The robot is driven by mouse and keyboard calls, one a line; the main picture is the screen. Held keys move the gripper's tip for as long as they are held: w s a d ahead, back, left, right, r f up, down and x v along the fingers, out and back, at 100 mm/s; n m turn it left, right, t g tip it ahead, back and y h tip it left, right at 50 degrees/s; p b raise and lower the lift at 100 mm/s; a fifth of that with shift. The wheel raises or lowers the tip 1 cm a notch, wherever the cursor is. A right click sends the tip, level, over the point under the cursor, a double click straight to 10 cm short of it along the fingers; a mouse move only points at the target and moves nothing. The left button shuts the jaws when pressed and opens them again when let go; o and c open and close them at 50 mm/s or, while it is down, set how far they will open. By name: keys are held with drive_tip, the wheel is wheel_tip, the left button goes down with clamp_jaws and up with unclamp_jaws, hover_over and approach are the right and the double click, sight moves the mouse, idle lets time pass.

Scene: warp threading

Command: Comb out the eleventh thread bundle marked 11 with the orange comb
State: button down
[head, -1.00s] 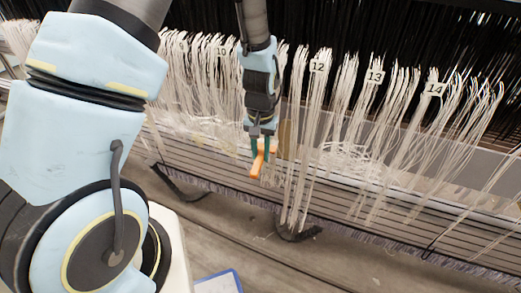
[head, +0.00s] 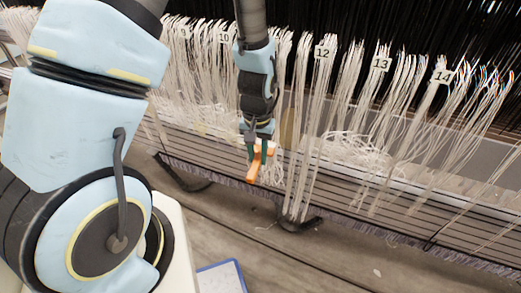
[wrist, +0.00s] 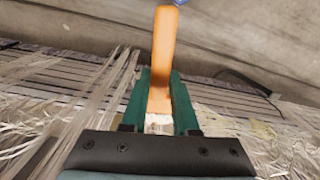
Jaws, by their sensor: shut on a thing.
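My gripper (head: 256,148) is shut on the orange comb (head: 255,168), which hangs below the fingertips in the head view. In the wrist view the comb (wrist: 163,60) stands out between my green fingers (wrist: 157,105). The thread bundle under my arm, between tags 10 (head: 224,38) and 12 (head: 324,52), is mostly hidden, and no tag 11 shows. Some white strands (head: 274,165) hang beside the comb; I cannot tell whether its teeth are in them.
Bundles tagged 13 (head: 381,64) and 14 (head: 443,77) hang to the right. A slatted beam (head: 370,205) runs below the threads. A blue-edged board (head: 220,279) lies at the bottom. Dark warp threads (head: 400,25) fill the back.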

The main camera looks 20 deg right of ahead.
drive_tip(key=shift+r, duration=0.1)
wheel_tip(320, 180, up, 25)
drive_tip(key=w+d+p, duration=0.1)
drive_tip(key=p, duration=1.9)
drive_tip(key=shift+w+d+p, duration=0.25)
drive_tip(key=shift+w+p, duration=0.05)
drive_tip(key=shift+w+d, duration=0.15)
drive_tip(key=shift+w, duration=0.05)
drive_tip(key=shift+w+d, duration=0.2)
drive_tip(key=shift+f, duration=0.2)
